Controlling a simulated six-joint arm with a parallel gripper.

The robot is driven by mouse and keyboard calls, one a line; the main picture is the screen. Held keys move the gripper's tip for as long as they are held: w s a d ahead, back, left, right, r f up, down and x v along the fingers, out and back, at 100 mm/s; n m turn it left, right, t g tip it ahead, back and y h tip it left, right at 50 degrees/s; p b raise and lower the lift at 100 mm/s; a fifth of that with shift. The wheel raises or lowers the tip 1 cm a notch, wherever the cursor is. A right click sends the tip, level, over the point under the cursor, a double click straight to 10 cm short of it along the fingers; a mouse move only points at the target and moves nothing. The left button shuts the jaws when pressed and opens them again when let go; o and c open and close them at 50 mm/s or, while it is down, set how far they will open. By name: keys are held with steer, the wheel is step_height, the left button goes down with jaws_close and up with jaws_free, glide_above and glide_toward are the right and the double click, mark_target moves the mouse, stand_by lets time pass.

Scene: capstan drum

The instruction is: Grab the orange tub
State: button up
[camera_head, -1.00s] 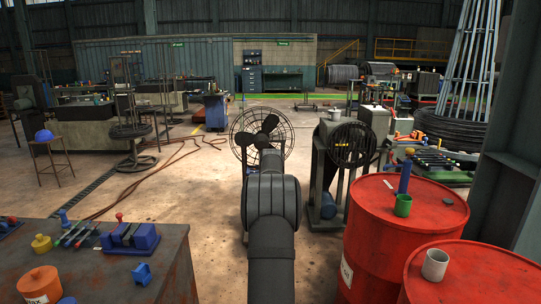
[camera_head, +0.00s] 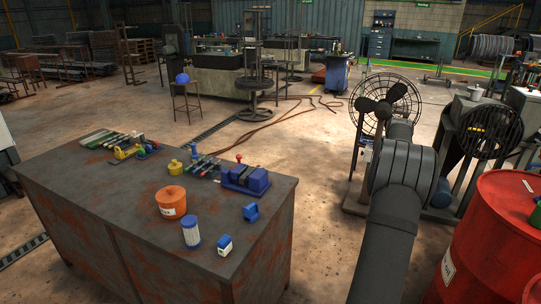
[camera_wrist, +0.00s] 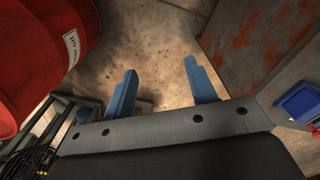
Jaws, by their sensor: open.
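In the head view my arm reaches forward on the right, well apart from the tub, and the fingers are not visible there.
Near the tub stand a blue-and-white cylinder (camera_head: 191,231), a small blue-and-white box (camera_head: 225,245), a blue block (camera_head: 250,212), a yellow pot (camera_head: 175,167) and a blue vise (camera_head: 245,180). A red drum (camera_head: 490,240) stands at right. Open floor lies beyond the bench.

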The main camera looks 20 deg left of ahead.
steer(key=s+a+r+n+t, duration=0.15)
steer(key=a+n, duration=0.45)
steer(key=a, duration=0.8)
steer(key=s+a+r+n+t, duration=0.1)
steer(key=s+a+n, duration=0.35)
steer(key=a, duration=0.85)
steer(key=s+a+r+n+t, duration=0.1)
steer(key=a+n, duration=0.7)
steer(key=a, duration=0.6)
steer(key=s+a+r+n+t+y, duration=0.1)
steer(key=s+a+r+n, duration=0.1)
steer(key=s+a+n, duration=0.9)
steer(key=s+a+r+n+t+y, duration=0.2)
steer(key=s+a+n, duration=0.3)
steer(key=s+a, duration=1.15)
glide_toward(168, 188)
steer(key=shift+w+a+f+h, duration=0.15)
steer(key=shift+w+f, duration=0.25)
steer(key=shift+f, duration=0.15)
steer(key=shift+w+a+f+h, duration=0.15)
steer(key=shift+w+f, duration=0.2)
steer(key=shift+f, duration=0.15)
steer(key=shift+g, duration=0.25)
steer(key=shift+x, duration=3.2)
steer(key=shift+w+a+r, duration=0.1)
